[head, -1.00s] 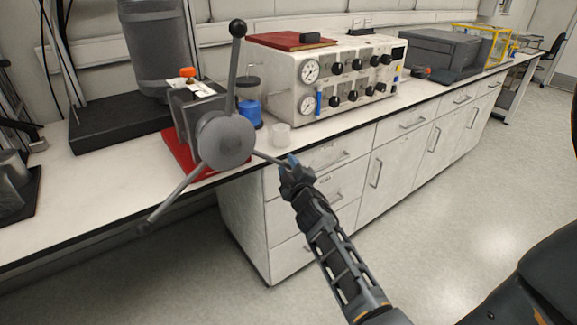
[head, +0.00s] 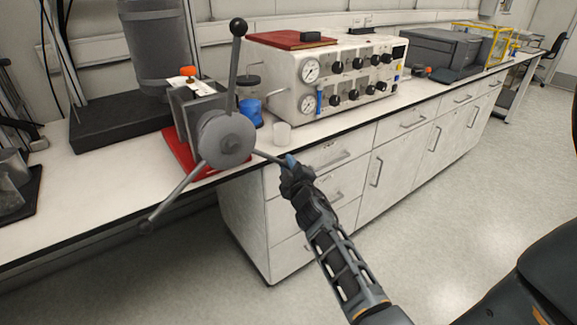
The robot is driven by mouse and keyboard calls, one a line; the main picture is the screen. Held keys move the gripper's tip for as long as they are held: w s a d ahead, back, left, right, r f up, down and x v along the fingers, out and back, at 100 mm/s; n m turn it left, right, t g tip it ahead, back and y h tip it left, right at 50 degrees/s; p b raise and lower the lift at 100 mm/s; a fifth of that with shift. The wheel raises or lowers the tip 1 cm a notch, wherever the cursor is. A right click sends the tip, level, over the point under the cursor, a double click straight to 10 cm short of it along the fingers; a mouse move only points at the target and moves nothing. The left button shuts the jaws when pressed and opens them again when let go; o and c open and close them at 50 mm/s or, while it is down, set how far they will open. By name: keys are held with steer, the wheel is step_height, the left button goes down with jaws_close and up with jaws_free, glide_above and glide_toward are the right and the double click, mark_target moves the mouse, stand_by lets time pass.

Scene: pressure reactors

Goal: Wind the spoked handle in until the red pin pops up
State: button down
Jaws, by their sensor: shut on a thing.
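The spoked handle (head: 227,139) is a grey round hub with three spokes, on the front of a grey block (head: 192,103) on a red base. One spoke points up to a black ball knob, one points down-left past the bench edge, and one points right. My gripper (head: 290,164) is shut on the end of the right spoke and hides its tip. An orange-red knob (head: 188,72) shows on top of the block above a white label. I cannot tell whether it is the red pin; no other pin is clear.
A white control box (head: 327,80) with gauges and black knobs stands behind, right of the handle. A dark cylinder stands at the back left. The floor at right is clear.

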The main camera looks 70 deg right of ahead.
steer(key=a+f+m+b, duration=0.1)
steer(key=w+a+f+m+b, duration=0.1)
steer(key=w+a+f+m+y+b, duration=0.1)
steer(key=f, duration=0.1)
steer(key=shift+a, duration=0.2)
steer(key=c, duration=1.1)
jaws_free()
steer(key=shift+c, duration=0.2)
steer(key=b+v, duration=0.1)
steer(key=v, duration=0.6)
steer(key=shift+a+r, duration=0.2)
steer(key=shift+a, duration=0.1)
